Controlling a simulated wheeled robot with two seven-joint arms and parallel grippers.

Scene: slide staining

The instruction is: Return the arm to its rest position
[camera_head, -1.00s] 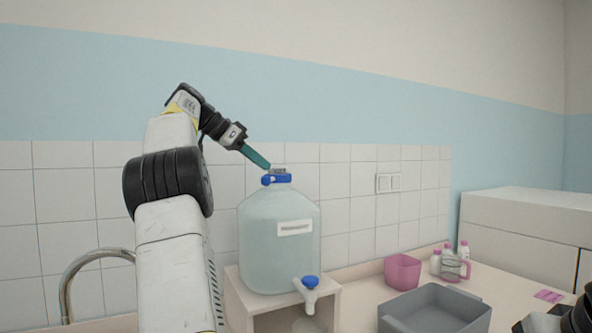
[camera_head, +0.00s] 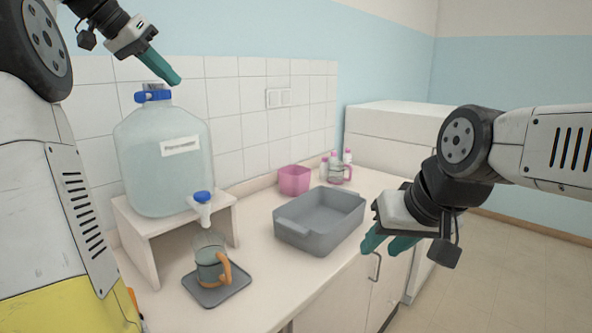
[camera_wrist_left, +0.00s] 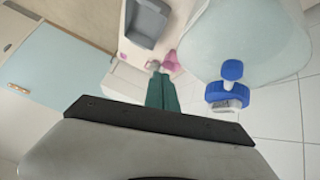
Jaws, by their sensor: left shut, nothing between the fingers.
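My left gripper (camera_head: 172,78) has green fingers pressed together with nothing between them. It hangs above and slightly right of the blue cap (camera_head: 152,95) of a large water jug (camera_head: 165,175). In the left wrist view the shut fingers (camera_wrist_left: 162,92) point away from me, with the blue cap (camera_wrist_left: 228,92) apart from them on the right. My right gripper (camera_head: 387,243) hangs at the right, in front of the counter edge. Its two green fingers are apart and empty.
The jug stands on a small bench (camera_head: 150,240). A glass mug with an orange handle (camera_head: 212,265) sits on a dark mat (camera_head: 232,285) below the tap. A grey basin (camera_head: 320,220), a pink container (camera_head: 294,181) and small bottles (camera_head: 347,157) stand further right on the counter.

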